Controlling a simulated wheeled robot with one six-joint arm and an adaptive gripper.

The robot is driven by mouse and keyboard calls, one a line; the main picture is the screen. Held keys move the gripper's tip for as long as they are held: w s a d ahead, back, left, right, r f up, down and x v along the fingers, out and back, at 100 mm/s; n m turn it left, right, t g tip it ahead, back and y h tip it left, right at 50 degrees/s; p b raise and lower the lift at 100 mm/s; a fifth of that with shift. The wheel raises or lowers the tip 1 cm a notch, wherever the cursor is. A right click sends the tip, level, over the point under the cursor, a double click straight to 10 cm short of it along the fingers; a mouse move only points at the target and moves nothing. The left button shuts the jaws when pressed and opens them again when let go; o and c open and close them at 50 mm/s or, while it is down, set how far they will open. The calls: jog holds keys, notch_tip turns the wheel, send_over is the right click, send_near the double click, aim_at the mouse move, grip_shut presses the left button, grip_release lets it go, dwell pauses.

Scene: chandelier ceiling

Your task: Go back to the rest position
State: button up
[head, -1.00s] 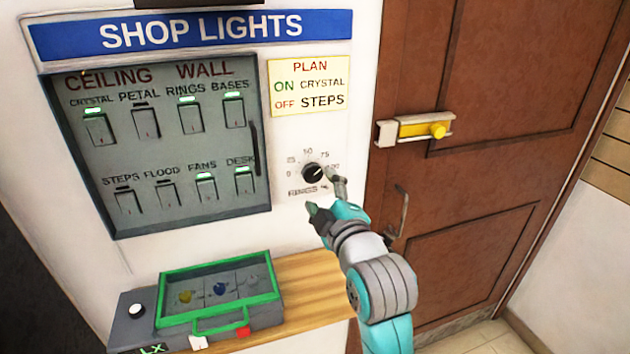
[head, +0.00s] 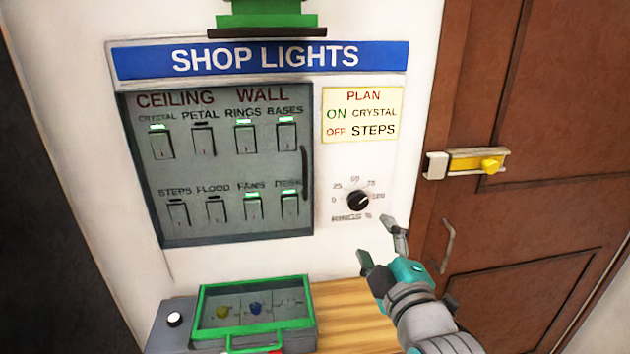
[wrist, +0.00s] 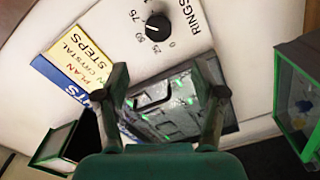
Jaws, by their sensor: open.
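My gripper (head: 380,248) is open and empty in the head view, below and right of the black rings dial (head: 358,200) and apart from it. In the wrist view my gripper's two fingers (wrist: 162,98) are spread, with the dial (wrist: 157,27) beyond them. The dial's pointer direction is hard to make out. The shop lights panel (head: 225,240) has two rows of switches. Green lights show over crystal, rings, bases, fans and desk. Petal, steps and flood show none. The plan card (head: 360,114) reads on crystal, off steps.
A brown door (head: 530,225) with a yellow bolt (head: 490,165) and a handle (head: 447,245) stands to the right. A green-framed clear-lidded box (head: 255,280) sits on a wooden shelf (head: 345,305) below the panel.

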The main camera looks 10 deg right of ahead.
jog(key=s+f+m+g, duration=0.1)
jog(key=s+f+m, duration=0.2)
jog(key=s+f, duration=0.7)
jog(key=s+f+m+g, duration=0.1)
jog(key=s+f+m, duration=0.35)
jog(key=f, duration=0.95)
jog(key=s+f+m, duration=0.2)
jog(key=s, duration=1.1)
jog(key=s+f+m+g, duration=0.1)
jog(key=s+f+m, duration=0.2)
jog(key=s, duration=1)
jog(key=shift+s+d, duration=0.25)
jog(key=shift+s, duration=0.05)
